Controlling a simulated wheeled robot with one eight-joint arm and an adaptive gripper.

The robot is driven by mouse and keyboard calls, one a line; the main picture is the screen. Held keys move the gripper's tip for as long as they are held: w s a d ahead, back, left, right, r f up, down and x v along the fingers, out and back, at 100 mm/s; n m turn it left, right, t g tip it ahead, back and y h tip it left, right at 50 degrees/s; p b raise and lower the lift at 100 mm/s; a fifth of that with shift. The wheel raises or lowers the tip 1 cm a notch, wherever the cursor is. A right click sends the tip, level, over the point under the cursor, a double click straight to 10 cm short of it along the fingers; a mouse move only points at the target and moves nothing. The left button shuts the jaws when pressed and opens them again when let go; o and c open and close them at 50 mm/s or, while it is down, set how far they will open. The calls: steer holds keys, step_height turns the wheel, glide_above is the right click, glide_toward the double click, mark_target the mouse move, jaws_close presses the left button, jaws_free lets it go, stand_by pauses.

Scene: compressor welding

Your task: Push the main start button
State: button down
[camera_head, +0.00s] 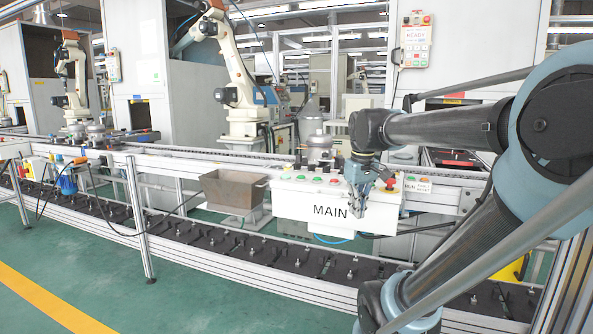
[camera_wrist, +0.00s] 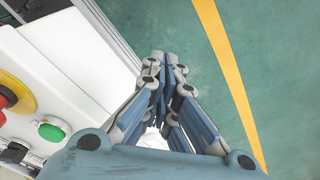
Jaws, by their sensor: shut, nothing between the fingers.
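The white control box marked MAIN (camera_head: 295,207) is mounted on the front of the conveyor. Several small coloured buttons (camera_head: 317,179) run along its top face. A red mushroom button on a yellow base (camera_head: 390,185) is at its right end. In the wrist view, a green button (camera_wrist: 54,129) and the red and yellow mushroom button (camera_wrist: 14,95) show at the left. I cannot tell which button is the main start. My gripper (camera_head: 357,212) points down in front of the box and partly covers it. In the wrist view my fingers (camera_wrist: 167,58) are together, with floor beyond and no button under their tips.
The conveyor rail (camera_head: 200,152) runs behind the box. A metal bin (camera_head: 233,190) is to its left. A smaller button box (camera_head: 418,185) is to its right. A white robot arm (camera_head: 235,75) stands behind the conveyor. Green floor (camera_head: 180,300) is open in front.

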steer(key=w+a+r+n, duration=0.4)
steer(key=w+a+r, duration=0.4)
steer(key=w+r, duration=0.45)
step_height(320, 180, up, 8)
steer(key=n+g, duration=0.1)
steer(key=n, duration=0.4)
glide_above(301, 177)
steer(key=w+a, duration=0.1)
steer(key=w, duration=0.1)
steer(key=shift+w+a, duration=0.1)
steer(key=shift+a, duration=0.05)
step_height(301, 177, down, 14)
steer(key=shift+f, duration=0.25)
steer(key=shift+s+f, duration=0.2)
steer(key=shift+f, duration=0.35)
steer(key=shift+s, duration=0.25)
